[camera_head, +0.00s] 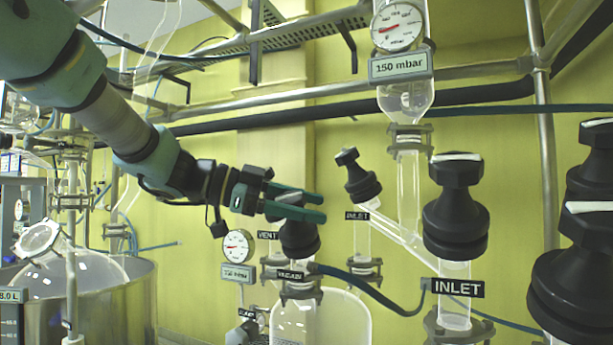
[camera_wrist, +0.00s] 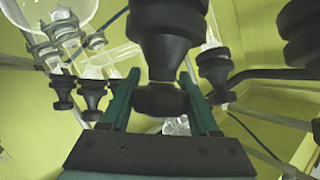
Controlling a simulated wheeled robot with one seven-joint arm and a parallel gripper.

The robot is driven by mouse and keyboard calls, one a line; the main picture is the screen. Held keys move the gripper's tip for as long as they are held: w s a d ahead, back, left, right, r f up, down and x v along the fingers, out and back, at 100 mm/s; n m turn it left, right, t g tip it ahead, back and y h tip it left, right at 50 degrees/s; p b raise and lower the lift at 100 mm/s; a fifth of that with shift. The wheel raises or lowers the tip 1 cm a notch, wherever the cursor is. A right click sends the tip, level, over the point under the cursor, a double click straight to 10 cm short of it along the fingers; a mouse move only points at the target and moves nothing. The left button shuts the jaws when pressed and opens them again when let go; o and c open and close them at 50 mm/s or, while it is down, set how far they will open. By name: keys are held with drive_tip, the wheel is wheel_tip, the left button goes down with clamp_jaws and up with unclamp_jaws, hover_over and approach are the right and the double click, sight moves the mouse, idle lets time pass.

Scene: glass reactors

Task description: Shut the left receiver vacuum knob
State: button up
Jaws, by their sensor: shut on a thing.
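The black vacuum knob (camera_head: 299,238) stands on a glass receiver, above a label that seems to read VACUUM (camera_head: 290,275). My gripper (camera_head: 320,207) reaches in from the upper left with its two green fingers level around the knob's top handle. In the wrist view, the knob (camera_wrist: 168,50) hangs into the picture and its handle end lies between the green fingers (camera_wrist: 160,88). The gripper is shut on this handle. The fingers partly hide the handle in the head view, so its turn angle is hard to tell.
Black INLET knobs (camera_head: 456,215) stand to the right, with a smaller one (camera_head: 358,178) close by. A VENT label (camera_head: 268,235) and a gauge (camera_head: 238,246) are just left. A dark hose (camera_head: 375,292) runs right from the vacuum valve. Metal rails cross above.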

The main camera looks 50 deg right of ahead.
sight(279, 196)
drive_tip(key=m+y+p, duration=0.2)
drive_tip(key=m+g+y+p, duration=0.1)
drive_tip(key=shift+s+a+y, duration=0.15)
drive_tip(key=shift+a+y, duration=0.1)
drive_tip(key=shift+y, duration=0.05)
drive_tip(key=shift+s+a+f+m+y+p, duration=0.1)
drive_tip(key=shift+f+m+y+p, duration=0.05)
drive_tip(key=shift+m+y+p, duration=0.4)
drive_tip(key=shift+a+f+m+y+p, duration=0.1)
drive_tip(key=shift+m+y+p, duration=0.35)
drive_tip(key=shift+m+y, duration=0.2)
drive_tip(key=shift+f, duration=0.1)
drive_tip(key=o, duration=1.4)
drive_tip(key=b+v, duration=0.3)
drive_tip(key=v, duration=0.8)
drive_tip(key=shift+f, duration=0.1)
